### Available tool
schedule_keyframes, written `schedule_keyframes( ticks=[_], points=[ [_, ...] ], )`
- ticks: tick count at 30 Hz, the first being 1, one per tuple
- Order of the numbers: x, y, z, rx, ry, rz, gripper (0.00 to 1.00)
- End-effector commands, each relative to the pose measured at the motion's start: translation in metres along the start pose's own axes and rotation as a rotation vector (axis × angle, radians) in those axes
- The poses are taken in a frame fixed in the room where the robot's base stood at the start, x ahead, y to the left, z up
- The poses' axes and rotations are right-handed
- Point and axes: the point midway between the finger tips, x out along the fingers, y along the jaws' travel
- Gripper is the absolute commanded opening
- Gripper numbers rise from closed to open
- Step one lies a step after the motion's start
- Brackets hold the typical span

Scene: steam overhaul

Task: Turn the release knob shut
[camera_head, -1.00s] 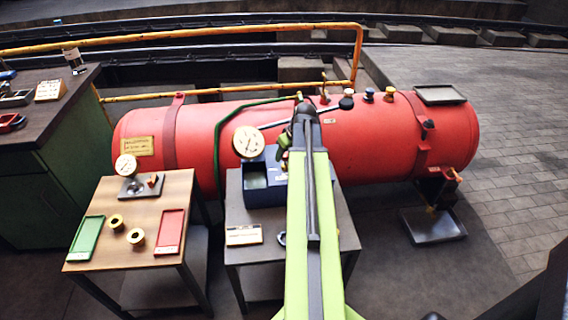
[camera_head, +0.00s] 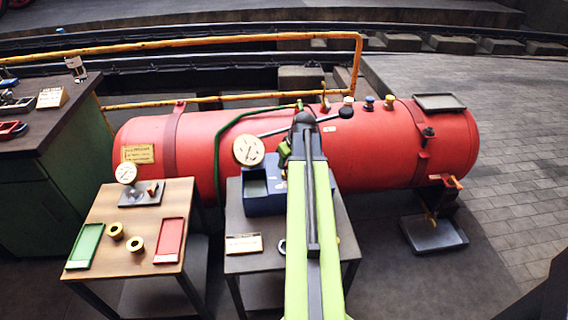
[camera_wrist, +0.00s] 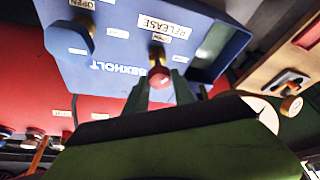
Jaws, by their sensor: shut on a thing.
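In the wrist view, the release knob (camera_wrist: 159,56) is a brass stem with a red end. It sticks out of a blue box (camera_wrist: 110,48) below a white RELEASE label (camera_wrist: 165,27). My gripper (camera_wrist: 160,79) has its two green fingers shut on the knob's red end, one on each side. In the head view the blue box (camera_head: 262,200) stands on a grey table (camera_head: 265,268) in front of the red tank. My own arm hides the knob and the fingers there.
A second knob (camera_wrist: 80,32), with an OPEN label near it, is on the same blue face. The red tank (camera_head: 370,150) lies behind, with gauge (camera_head: 248,150). A wooden table (camera_head: 150,222) with green and red trays stands at left. Paved floor at right is clear.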

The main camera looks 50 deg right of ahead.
Motion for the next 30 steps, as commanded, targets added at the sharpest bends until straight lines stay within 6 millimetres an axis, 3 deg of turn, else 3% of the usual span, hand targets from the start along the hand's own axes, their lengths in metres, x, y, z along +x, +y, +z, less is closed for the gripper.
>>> schedule_keyframes(
  ticks=[8, 30],
  points=[
    [0.0008, -0.0044, -0.003, 0.146, 0.006, 0.054, 0.0],
    [0.002, -0.0062, -0.006, 0.787, 0.005, 0.321, 0.0]
  ],
)
